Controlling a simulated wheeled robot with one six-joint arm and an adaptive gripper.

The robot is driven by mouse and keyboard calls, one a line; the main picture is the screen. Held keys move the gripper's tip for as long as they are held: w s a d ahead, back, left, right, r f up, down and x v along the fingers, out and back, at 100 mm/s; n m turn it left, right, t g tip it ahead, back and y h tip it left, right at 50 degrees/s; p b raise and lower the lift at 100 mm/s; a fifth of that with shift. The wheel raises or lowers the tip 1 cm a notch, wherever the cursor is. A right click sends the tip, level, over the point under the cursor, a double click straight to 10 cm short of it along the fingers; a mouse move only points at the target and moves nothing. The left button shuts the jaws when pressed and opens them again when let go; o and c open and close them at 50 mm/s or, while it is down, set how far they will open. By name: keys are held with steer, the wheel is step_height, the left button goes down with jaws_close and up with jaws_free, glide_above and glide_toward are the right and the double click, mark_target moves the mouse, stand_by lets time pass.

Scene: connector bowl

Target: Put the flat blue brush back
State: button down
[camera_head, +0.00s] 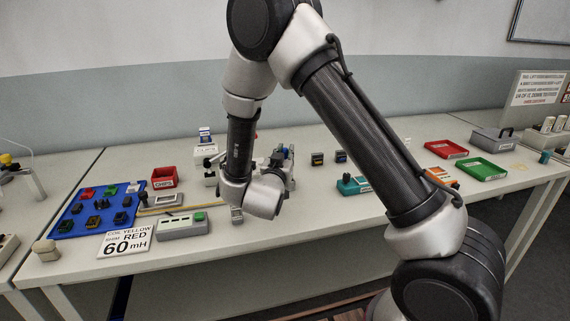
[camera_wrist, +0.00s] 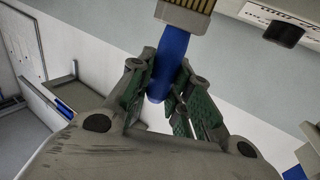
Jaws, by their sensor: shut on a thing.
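The flat blue brush (camera_wrist: 172,58) shows in the wrist view. It has a blue handle, a metal ferrule and a flat tip at the top edge of the picture. My gripper (camera_wrist: 168,88) is shut on the lower part of the blue handle, one green-padded finger on each side. In the head view the wrist of my arm hangs over the middle of the table, and the gripper and brush cannot be made out clearly there. What lies beneath the brush is not clear.
The long table (camera_head: 330,225) bears a blue board (camera_head: 72,225) with coloured connectors, a red bin (camera_head: 164,183), a grey device (camera_head: 184,230) and a 60 mH sign (camera_head: 127,241) at left. A teal block (camera_head: 352,185), red tray (camera_head: 447,154) and green tray (camera_head: 482,176) stand right. The front middle is clear.

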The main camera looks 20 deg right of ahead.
steer(key=shift+f, duration=1.45)
steer(key=shift+f, duration=0.15)
steer(key=c, duration=1.3)
jaws_free()
